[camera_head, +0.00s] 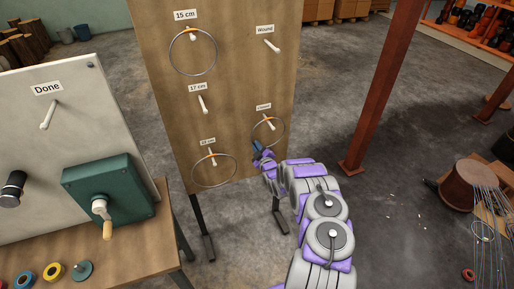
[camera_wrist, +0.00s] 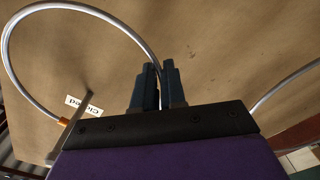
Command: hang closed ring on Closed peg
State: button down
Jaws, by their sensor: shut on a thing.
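The closed ring (camera_head: 285,130) is a thin grey metal hoop with an orange joint at its top, against the wooden board. My gripper (camera_head: 258,149) is shut on its lower left side. In the wrist view the ring (camera_wrist: 133,33) passes between the fingers of my gripper (camera_wrist: 158,75). The Closed peg (camera_head: 268,123) is pale and sits under the Closed label (camera_head: 263,107). The peg (camera_wrist: 74,122) crosses the ring at its orange joint in the wrist view; I cannot tell whether the ring rests on it.
Rings hang on the 15 cm peg (camera_head: 192,34) and the lower-left peg (camera_head: 212,157). The 17 cm peg (camera_head: 202,104) and Wound peg (camera_head: 272,46) are bare. A bench with a crank box (camera_head: 115,192) stands left; a red post (camera_head: 385,90) stands right.

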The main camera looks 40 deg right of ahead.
jog(key=c, duration=1.1)
grip_release()
jog(key=shift+s, duration=0.1)
jog(key=p+v, duration=0.2)
jog(key=v, duration=1.5)
notch_tip(320, 180, up, 10)
jog(key=w+g, duration=0.3)
jog(key=g, duration=0.4)
jog(key=s+a+r+m+g, duration=0.4)
jog(key=s+a+r, duration=0.3)
jog(key=a+r, duration=0.25)
jog(key=s+a+r+m+g+y, duration=0.1)
jog(key=s+a+r, duration=0.3)
jog(key=s+a, duration=0.4)
jog(key=s+a+r+m+g+y, duration=0.1)
jog(key=s+a+r+g, duration=0.3)
jog(key=s+a, duration=0.4)
jog(key=s+a+r+g+y, duration=0.2)
jog(key=s+a+r, duration=0.3)
jog(key=s, duration=1.3)
jog(key=shift+s+a+r+m+g, duration=0.1)
jog(key=shift+a+m+g, duration=0.15)
jog(key=shift+a, duration=0.55)
jog(key=shift+s+a+r+m+g, duration=0.15)
jog(key=shift+a+g, duration=0.2)
jog(key=shift+a, duration=0.45)
